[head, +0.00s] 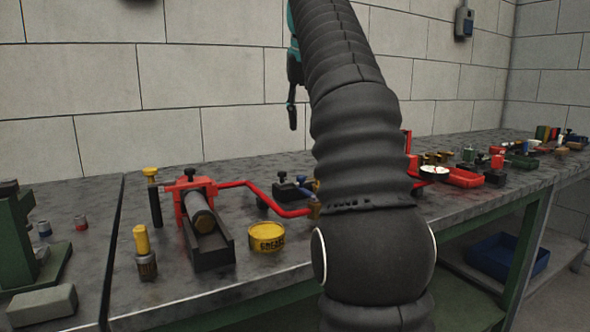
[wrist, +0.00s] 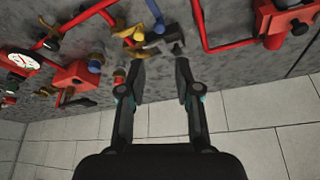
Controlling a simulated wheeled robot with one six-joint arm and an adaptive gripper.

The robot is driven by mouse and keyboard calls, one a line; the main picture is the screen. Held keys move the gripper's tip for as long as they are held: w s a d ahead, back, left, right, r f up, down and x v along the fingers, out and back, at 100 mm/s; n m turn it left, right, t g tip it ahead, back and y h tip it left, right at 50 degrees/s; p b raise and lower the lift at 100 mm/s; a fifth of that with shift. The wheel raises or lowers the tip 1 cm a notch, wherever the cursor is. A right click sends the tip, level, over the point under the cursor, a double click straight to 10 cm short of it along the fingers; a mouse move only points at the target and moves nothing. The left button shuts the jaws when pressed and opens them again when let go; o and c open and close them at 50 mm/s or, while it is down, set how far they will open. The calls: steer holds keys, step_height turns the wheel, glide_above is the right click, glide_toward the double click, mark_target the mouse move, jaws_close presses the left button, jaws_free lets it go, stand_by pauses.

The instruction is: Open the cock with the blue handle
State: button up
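In the wrist view my gripper (wrist: 159,70) is open, with its two fingers apart and nothing between them. A slim blue handle (wrist: 155,12) shows near the top edge, beyond the fingertips, next to brass and yellow fittings (wrist: 134,37) on the red pipework. A smaller blue part (wrist: 95,66) sits left of the fingers by a red block. I cannot tell which blue part belongs to the cock. In the head view my gripper (head: 292,112) hangs above the bench, partly hidden behind my arm.
The grey bench (head: 85,270) runs along a block wall. A red pipe (head: 263,195), a red clamp (head: 190,178), a yellow grease tin (head: 266,237) and a yellow-topped bottle (head: 143,250) stand on it. A pressure gauge (wrist: 23,60) is at left in the wrist view.

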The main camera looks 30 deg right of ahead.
mark_target(301, 176)
steer(key=b+x, duration=0.4)
steer(key=x, duration=0.9)
steer(key=shift+w+f, duration=0.2)
steer(key=shift+f, duration=0.1)
jaws_close()
